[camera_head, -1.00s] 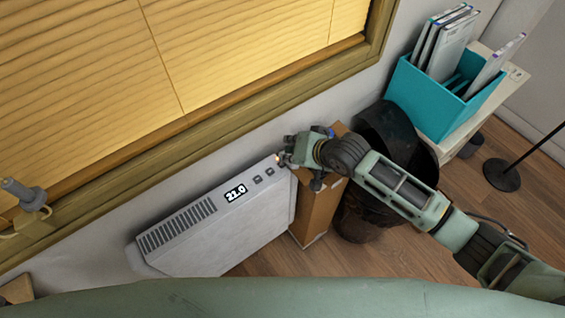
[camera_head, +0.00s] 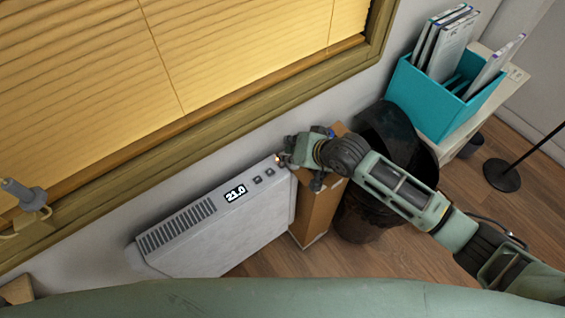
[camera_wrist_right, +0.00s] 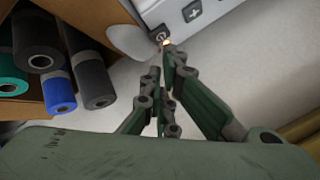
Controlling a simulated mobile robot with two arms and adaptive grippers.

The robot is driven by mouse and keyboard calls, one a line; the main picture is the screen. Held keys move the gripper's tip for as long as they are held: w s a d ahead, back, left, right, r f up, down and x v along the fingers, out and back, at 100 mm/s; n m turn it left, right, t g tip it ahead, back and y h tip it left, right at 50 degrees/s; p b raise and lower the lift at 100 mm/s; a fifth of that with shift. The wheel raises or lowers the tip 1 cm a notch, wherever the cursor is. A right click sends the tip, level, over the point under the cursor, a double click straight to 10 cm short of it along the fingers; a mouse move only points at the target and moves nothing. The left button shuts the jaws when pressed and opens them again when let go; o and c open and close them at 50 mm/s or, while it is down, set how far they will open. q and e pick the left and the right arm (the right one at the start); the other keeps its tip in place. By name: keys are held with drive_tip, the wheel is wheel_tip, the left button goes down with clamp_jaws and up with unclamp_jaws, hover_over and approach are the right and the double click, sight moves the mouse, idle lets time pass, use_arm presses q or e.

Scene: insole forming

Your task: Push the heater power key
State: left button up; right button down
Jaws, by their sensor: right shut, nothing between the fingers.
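The white heater (camera_head: 225,235) stands against the wall under the window, with a lit display (camera_head: 235,193) that seems to read 21.0. Two dark keys (camera_head: 257,179) show beside the display. My right gripper (camera_head: 282,158) is at the heater's upper right corner, covering that end of the key row. In the right wrist view the power key (camera_wrist_right: 157,35) lies past the plus key (camera_wrist_right: 193,11), with a small orange glow at its edge. The shut, empty fingers (camera_wrist_right: 167,54) point at this key, one tip at or very near it; contact is unclear. My left gripper is out of view.
A cardboard box (camera_head: 316,210) with several rolls (camera_wrist_right: 90,75) stands right beside the heater. A dark bin (camera_head: 365,215) and a teal file holder (camera_head: 430,100) are further right. The window frame (camera_head: 200,130) runs above the heater.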

drive_tip(key=shift+f, duration=0.15)
drive_tip(key=shift+f, duration=0.3)
drive_tip(key=shift+f, duration=0.1)
idle(0.5)
drive_tip(key=shift+r+p, duration=0.6)
drive_tip(key=shift+p, duration=0.25)
wheel_tip(320, 180, up, 6)
drive_tip(key=p, duration=0.6)
